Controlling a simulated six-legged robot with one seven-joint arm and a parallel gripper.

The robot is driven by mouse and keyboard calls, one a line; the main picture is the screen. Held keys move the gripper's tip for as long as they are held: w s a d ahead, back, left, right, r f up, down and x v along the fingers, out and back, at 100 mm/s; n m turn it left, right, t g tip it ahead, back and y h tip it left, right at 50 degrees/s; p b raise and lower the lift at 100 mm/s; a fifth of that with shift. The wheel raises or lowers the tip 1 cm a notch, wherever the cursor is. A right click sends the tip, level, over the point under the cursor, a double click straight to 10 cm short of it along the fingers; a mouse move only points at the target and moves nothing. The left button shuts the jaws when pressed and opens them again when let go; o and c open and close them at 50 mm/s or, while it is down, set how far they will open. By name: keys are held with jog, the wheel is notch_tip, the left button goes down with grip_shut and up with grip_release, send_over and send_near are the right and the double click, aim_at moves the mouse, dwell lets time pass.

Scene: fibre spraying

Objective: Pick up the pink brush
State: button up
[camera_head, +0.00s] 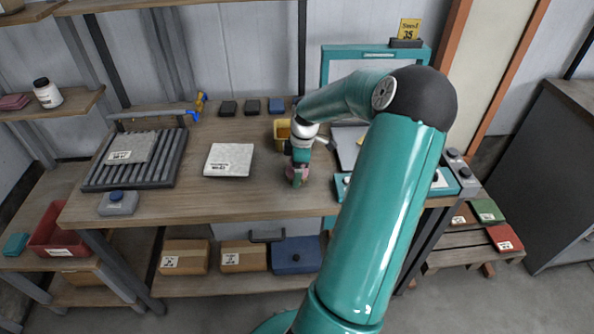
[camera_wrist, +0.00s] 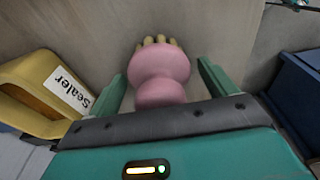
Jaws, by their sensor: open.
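The pink brush (camera_wrist: 160,75) shows in the wrist view between the two fingers of my gripper (camera_wrist: 160,88). It has a rounded pink body with a narrower waist, and pale bristle tips show at its far end. The green fingers stand apart on either side of it, with small gaps visible. In the head view the brush (camera_head: 303,171) is a small pink patch at my gripper (camera_head: 297,178), over the wooden table (camera_head: 250,203). The arm and gripper partly hide it there.
A yellow container labelled Sealer (camera_wrist: 45,92) stands close on the left in the wrist view. In the head view, a pale block (camera_head: 229,160) and a dark slatted rack (camera_head: 165,160) lie to the left. A teal machine (camera_head: 340,62) stands behind. The table front is fairly clear.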

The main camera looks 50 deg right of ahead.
jog(key=shift+c, duration=0.4)
jog(key=c, duration=1)
jog(key=shift+r, duration=0.4)
notch_tip(320, 180, up, 3)
jog(key=shift+f, duration=0.15)
jog(key=shift+s+a+r, duration=1.45)
jog(key=shift+s+r, duration=0.15)
jog(key=shift+s, duration=0.25)
jog(key=shift+s+a+r, duration=1.5)
jog(key=shift+s+r, duration=0.05)
jog(key=shift+s, duration=0.25)
jog(key=shift+s+a+r, duration=1.45)
jog(key=shift+s+r, duration=0.15)
jog(key=shift+s, duration=0.25)
